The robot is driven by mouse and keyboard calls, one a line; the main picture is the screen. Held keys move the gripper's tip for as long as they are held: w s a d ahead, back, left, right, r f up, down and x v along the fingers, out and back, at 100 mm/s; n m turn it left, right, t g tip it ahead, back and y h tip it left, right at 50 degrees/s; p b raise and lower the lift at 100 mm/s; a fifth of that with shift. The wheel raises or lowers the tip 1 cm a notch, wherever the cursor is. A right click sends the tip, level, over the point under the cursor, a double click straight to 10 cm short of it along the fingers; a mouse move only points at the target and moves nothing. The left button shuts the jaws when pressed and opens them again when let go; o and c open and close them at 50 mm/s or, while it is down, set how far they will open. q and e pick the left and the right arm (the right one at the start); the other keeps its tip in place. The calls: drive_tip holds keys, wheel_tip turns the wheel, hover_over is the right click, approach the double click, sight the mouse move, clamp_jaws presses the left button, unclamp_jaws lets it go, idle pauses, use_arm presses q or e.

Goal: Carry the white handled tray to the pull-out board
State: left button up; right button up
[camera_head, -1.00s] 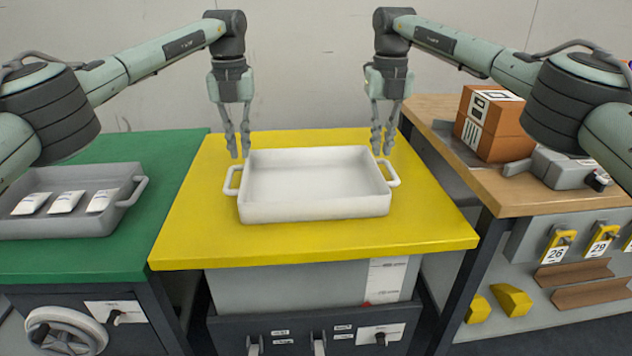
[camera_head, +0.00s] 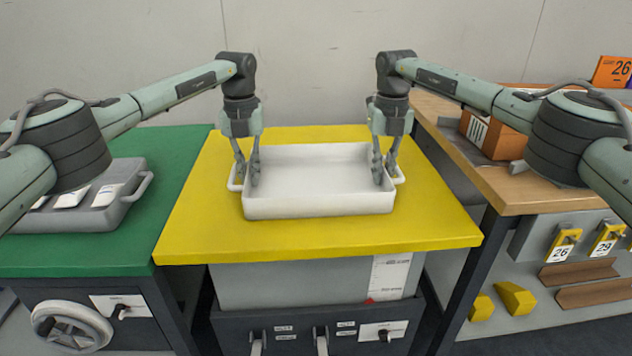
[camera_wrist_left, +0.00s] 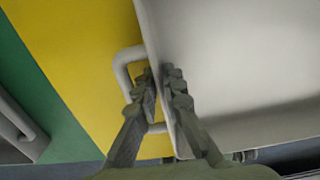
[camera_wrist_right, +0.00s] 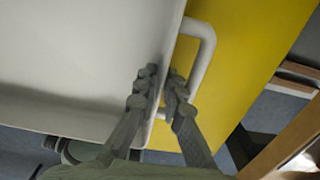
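The white handled tray (camera_head: 318,206) is empty and rests on the yellow table top. My left gripper (camera_head: 247,178) points down at its left side. In the left wrist view its fingers (camera_wrist_left: 159,80) straddle the tray's side wall, one over the loop of the left handle (camera_wrist_left: 122,72), the other on the inner side. My right gripper (camera_head: 384,172) mirrors this; in the right wrist view its fingers (camera_wrist_right: 162,78) straddle the right wall beside the right handle (camera_wrist_right: 205,50). Both grippers look open, with a gap between the fingers. Firm contact cannot be told. No pull-out board is clearly identifiable.
A green table (camera_head: 180,150) on the left holds a grey tray (camera_head: 105,215) with white packets. A wooden bench (camera_head: 495,190) on the right carries an orange box (camera_head: 510,140). The yellow top (camera_head: 330,238) is clear in front of the white tray.

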use_arm(q)
clamp_jaws()
use_arm(e)
clamp_jaws()
use_arm(q)
drive_tip(key=shift+r, duration=0.15)
use_arm(e)
drive_tip(key=shift+r, duration=0.15)
